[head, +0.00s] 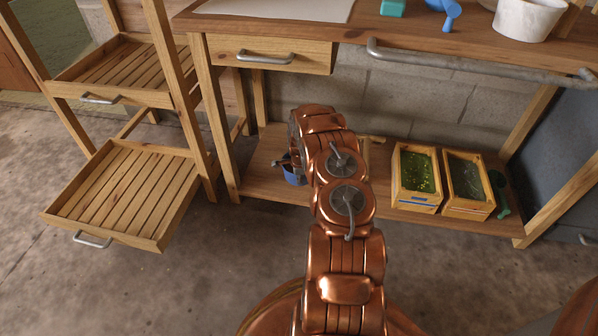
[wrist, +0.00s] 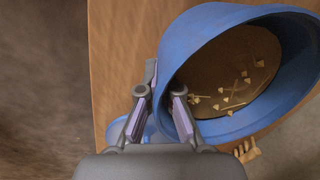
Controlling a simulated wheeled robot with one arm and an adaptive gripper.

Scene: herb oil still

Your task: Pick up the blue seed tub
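The blue seed tub (wrist: 215,30) fills the upper right of the wrist view, its wide mouth facing the camera, with brown contents and pale bits inside. In the head view the tub (head: 293,174) is partly hidden behind my arm, on the lower shelf. My gripper (wrist: 163,88) is at the tub's left side. Its left finger is outside the rim, and its right finger overlaps the rim and wall. The fingers stand apart with a gap between them. I cannot tell whether either finger touches the tub.
The lower shelf (head: 258,186) also holds two wooden boxes with green contents (head: 417,178) (head: 467,185) and a green scoop (head: 498,190) at right. The workbench top (head: 300,29) overhangs the shelf. A slatted rack (head: 120,195) has its lower drawer pulled out at left.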

